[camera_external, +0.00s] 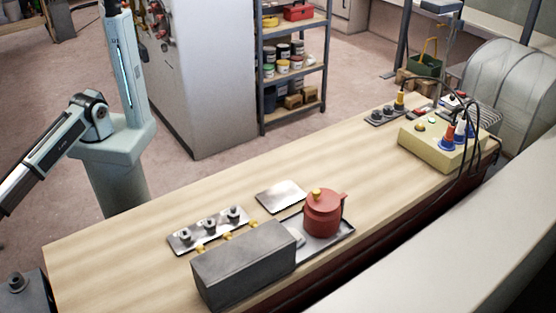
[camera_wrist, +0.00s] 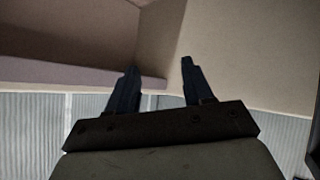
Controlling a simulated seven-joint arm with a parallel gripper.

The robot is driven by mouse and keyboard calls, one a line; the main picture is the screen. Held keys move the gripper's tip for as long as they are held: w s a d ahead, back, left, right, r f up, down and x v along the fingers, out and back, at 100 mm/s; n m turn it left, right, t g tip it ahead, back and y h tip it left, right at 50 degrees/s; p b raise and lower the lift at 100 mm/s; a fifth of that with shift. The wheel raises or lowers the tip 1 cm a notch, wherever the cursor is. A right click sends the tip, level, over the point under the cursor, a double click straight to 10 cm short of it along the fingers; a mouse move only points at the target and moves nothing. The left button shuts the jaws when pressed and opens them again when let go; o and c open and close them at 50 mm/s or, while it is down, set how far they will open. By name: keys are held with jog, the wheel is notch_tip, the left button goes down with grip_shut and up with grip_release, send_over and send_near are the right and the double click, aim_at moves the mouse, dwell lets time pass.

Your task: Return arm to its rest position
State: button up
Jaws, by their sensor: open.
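My gripper (camera_wrist: 160,70) shows in the wrist view with its two dark fingers apart and nothing between them. Beyond the fingers are plain beige surfaces and a ribbed grey panel. In the external view my arm stands at the left, beside the wooden bench (camera_external: 130,250). One arm section slopes down to the left and leaves the frame, so the gripper is not visible there. No part of the arm that shows touches the bench or the things on it.
On the bench are a grey metal box (camera_external: 245,262), a red pot (camera_external: 323,214) on a dark tray (camera_external: 338,234), a plate with knobs (camera_external: 190,240), a flat metal plate (camera_external: 281,196) and a yellow control box (camera_external: 440,148) with cables. A grey cabinet (camera_external: 200,90) and shelf (camera_external: 292,75) stand behind.

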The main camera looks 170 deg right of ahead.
jog(key=s+d+f+m+h, duration=0.2)
jog(key=s+d+f+m, duration=0.2)
jog(key=s+d+f, duration=0.35)
jog(key=s+d+f+m+h, duration=0.3)
jog(key=s+d+f+m, duration=0.1)
jog(key=s+d, duration=0.55)
jog(key=s+a+f+n+g+y, duration=0.15)
jog(key=s+a+f, duration=0.25)
jog(key=s+a, duration=0.5)
jog(key=s+a+f+n+g+y, duration=0.1)
jog(key=s+a+f+g+y, duration=0.35)
jog(key=a, duration=0.75)
jog(key=s+a+f+n+g+y, duration=0.1)
jog(key=s+a+f, duration=0.4)
jog(key=s+a, duration=0.5)
jog(key=s+a+g, duration=0.3)
jog(key=s+a, duration=0.2)
jog(key=s, duration=0.4)
jog(key=s+a+g, duration=0.2)
jog(key=s+a, duration=0.3)
jog(key=s, duration=0.3)
jog(key=s+r+g+h, duration=0.1)
jog(key=s+g, duration=0.1)
jog(key=s, duration=0.6)
jog(key=s+a+r+g+h, duration=0.1)
jog(key=s+r+g, duration=0.1)
jog(key=s, duration=0.7)
jog(key=shift+s+a+r+n+g, duration=0.15)
jog(key=shift+a+r+n+g, duration=0.1)
jog(key=shift+n+g, duration=0.35)
